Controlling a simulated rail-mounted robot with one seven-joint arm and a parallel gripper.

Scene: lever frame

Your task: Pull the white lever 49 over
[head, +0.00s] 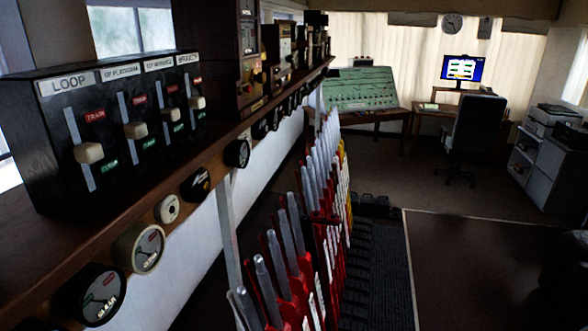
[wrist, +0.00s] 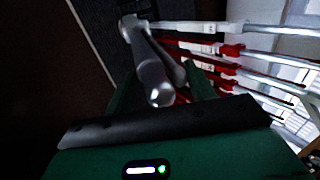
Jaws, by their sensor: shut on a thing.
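A polished metal lever handle (wrist: 152,72) stands between the fingers of my gripper (wrist: 160,93) in the wrist view. Its rounded end faces the camera, and a second thin bar runs close along it. My gripper, with a green body, is shut on this handle. The lever's lower part is mostly hidden, and no number can be read on it. In the head view, white levers (head: 344,190) with bare metal handles stand towards the far part of the lever row. I cannot tell which of them is held, and my gripper is not clearly seen there.
Red levers (head: 270,275) with metal handles stand close together in the near part of the row. Red levers (wrist: 215,68) also lie close right of the held handle. A shelf of instruments (head: 120,120) runs along the left.

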